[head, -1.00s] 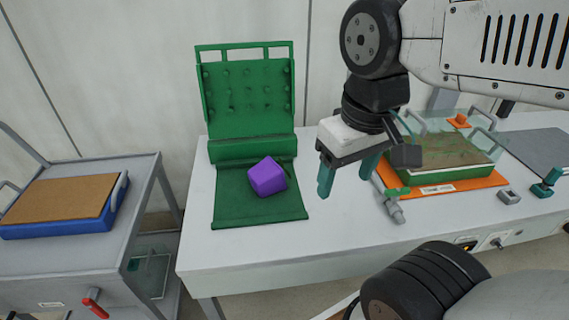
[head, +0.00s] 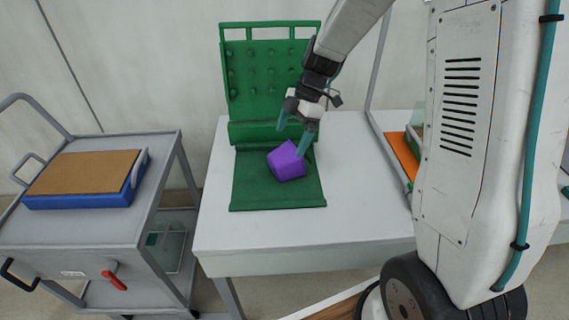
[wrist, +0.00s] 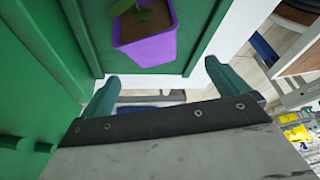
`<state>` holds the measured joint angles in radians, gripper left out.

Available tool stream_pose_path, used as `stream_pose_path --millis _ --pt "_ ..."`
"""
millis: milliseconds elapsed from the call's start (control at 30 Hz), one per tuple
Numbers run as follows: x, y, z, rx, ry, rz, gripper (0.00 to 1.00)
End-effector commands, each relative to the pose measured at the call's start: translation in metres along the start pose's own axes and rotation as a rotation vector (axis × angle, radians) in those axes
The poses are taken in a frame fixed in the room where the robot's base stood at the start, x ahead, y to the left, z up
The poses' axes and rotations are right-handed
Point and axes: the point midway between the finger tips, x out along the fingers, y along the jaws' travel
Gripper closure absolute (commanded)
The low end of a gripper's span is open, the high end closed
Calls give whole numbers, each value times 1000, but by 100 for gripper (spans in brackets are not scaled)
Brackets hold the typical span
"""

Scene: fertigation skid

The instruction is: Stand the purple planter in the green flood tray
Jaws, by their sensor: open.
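The purple planter (head: 286,162) rests tilted on a green mat (head: 250,185) in front of a green upright panel. In the wrist view the planter (wrist: 148,40) shows dark soil and a small green plant. My gripper (head: 292,135) is open and empty. Its teal fingers are just above and behind the planter in the head view; I cannot tell whether one touches it. In the wrist view the planter lies beyond the open fingers (wrist: 165,92). A green-sided tray (head: 418,133) stands at the right on an orange mat, mostly hidden by my arm.
The green upright panel (head: 265,85) stands close behind the planter. The white table (head: 350,200) is clear between the green mat and the orange mat (head: 402,155). A grey cart (head: 150,215) at the left carries a blue tray with a brown top (head: 85,173).

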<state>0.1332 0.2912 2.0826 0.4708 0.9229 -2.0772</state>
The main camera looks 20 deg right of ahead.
Motion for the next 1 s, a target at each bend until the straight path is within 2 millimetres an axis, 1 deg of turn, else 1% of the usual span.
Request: stream_pose_path --millis 33,133,367,600,700,800,967,1000 --pt "6 5 4 -23 5 -1 1" --pt "15 9 6 -54 11 -1 1" --pt "40 9 7 -60 12 -2 1" --pt "75 10 10 -59 11 -3 1" --pt "85 10 10 -59 11 -2 1" --pt "89 10 9 -59 10 0 1" --pt "89 10 10 -59 10 1 1" --pt "89 10 10 -59 10 1 4"
